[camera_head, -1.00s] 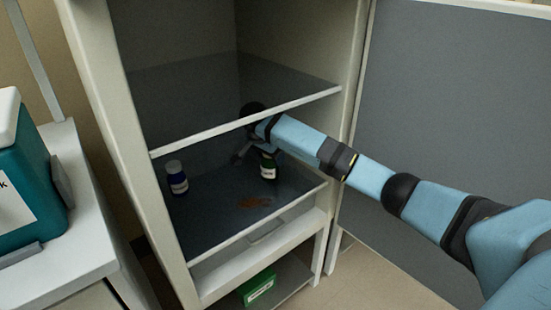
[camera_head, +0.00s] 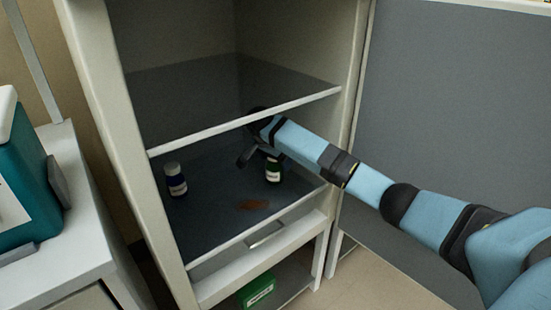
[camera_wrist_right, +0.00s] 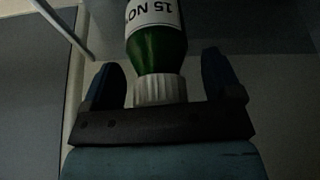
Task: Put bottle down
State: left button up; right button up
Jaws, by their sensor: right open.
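A green bottle (camera_head: 273,172) with a white label stands on the dark middle shelf (camera_head: 205,210) of the cabinet, toward the right side. My right gripper (camera_head: 252,156) is at the bottle, under the upper shelf. In the right wrist view the bottle (camera_wrist_right: 157,42) has a ribbed white cap (camera_wrist_right: 160,90). The open fingers of my right gripper (camera_wrist_right: 167,84) stand on either side of the cap, with gaps showing between them and it. My left gripper is not in view.
A brown stain (camera_head: 253,204) marks the shelf front. The upper shelf (camera_head: 240,95) is close above my arm. A green box (camera_head: 258,290) sits below. The grey door (camera_head: 450,100) stands open at right.

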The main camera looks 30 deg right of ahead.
jog(key=shift+r, duration=0.1)
jog(key=p+v, duration=0.1)
jog(key=v, duration=0.1)
jog(key=shift+r, duration=0.35)
jog(key=shift+s+a+r+p, duration=0.15)
jog(key=shift+a+r+p, duration=0.35)
jog(key=shift+p, duration=0.05)
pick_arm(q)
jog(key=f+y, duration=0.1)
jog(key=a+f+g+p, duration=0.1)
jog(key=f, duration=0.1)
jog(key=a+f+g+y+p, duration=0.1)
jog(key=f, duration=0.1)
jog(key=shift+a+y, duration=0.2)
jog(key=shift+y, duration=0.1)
pick_arm(e)
jog(key=s+a, duration=0.3)
jog(key=a, duration=0.8)
jog(key=shift+f, duration=0.35)
jog(key=shift+s, duration=0.1)
